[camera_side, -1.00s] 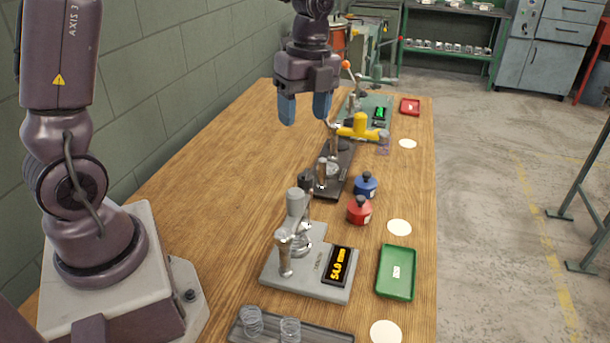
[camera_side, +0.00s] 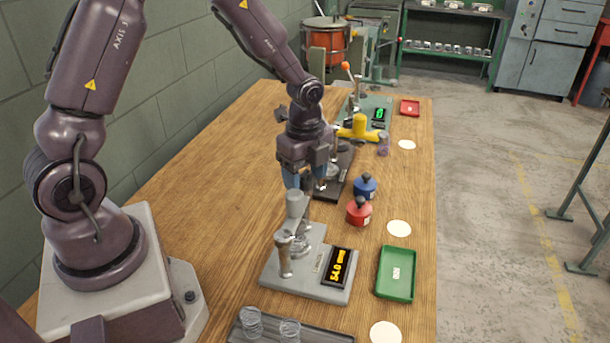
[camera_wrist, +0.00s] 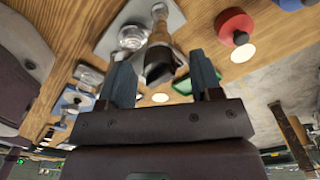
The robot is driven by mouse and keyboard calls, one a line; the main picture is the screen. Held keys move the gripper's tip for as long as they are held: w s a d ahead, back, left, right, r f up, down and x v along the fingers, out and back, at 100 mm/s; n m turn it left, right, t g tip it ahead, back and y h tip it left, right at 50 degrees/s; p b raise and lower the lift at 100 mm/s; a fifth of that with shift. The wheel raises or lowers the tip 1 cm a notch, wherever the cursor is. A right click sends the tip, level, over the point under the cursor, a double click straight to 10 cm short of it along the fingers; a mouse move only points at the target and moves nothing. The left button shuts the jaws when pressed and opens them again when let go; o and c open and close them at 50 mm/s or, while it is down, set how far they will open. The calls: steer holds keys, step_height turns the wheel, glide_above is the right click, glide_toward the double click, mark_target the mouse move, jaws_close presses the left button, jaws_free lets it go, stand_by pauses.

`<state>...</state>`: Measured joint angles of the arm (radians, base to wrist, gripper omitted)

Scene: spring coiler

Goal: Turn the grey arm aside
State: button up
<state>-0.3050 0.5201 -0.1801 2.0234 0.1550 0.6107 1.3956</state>
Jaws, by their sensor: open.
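The grey arm (camera_side: 292,222) belongs to the grey coiler station (camera_side: 300,275) at the front, with a post, a hanging handle (camera_side: 284,260) and an amber display (camera_side: 339,267). In the wrist view my gripper (camera_wrist: 163,70) is open, with one finger on each side of a dark grey end of the arm (camera_wrist: 160,66). I cannot tell whether the fingers touch it.
A green tray (camera_side: 396,273) lies right of the station, a dark tray with springs (camera_side: 300,333) in front. A dark station (camera_side: 345,172) and a yellow-armed station (camera_side: 358,128) are behind. The table left is bare.

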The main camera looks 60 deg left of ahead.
steer(key=shift+f, duration=0.3)
jaws_close()
